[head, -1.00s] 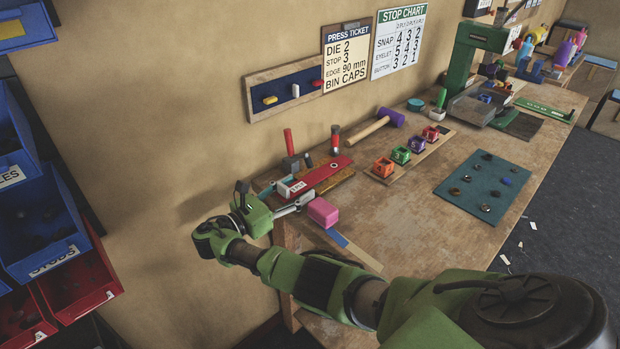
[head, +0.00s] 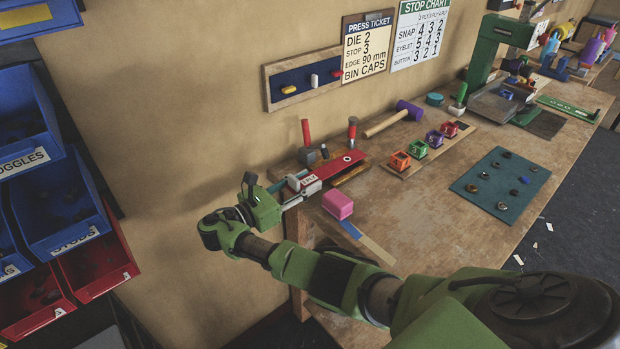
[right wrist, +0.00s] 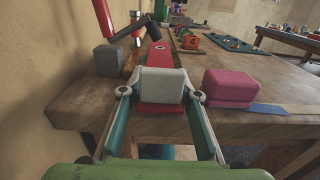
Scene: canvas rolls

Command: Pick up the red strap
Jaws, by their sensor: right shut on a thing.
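The red strap (head: 338,166) lies at the near left end of the workbench, with a dark ringed hole near its far end. The strap also runs away from me in the right wrist view (right wrist: 160,107), showing below and beyond the pale block. My right gripper (head: 301,189) is at this near end, its fingers on either side of the block and strap end. In the right wrist view the fingertips (right wrist: 162,93) are shut on this end. My left gripper is not in view.
A pink block (head: 338,205) stands close to the right of my right gripper. A grey block (right wrist: 108,60) and red-handled tools stand on the left by the wall. A mallet (head: 385,123), small coloured boxes (head: 418,149) and a teal mat (head: 470,187) lie farther along.

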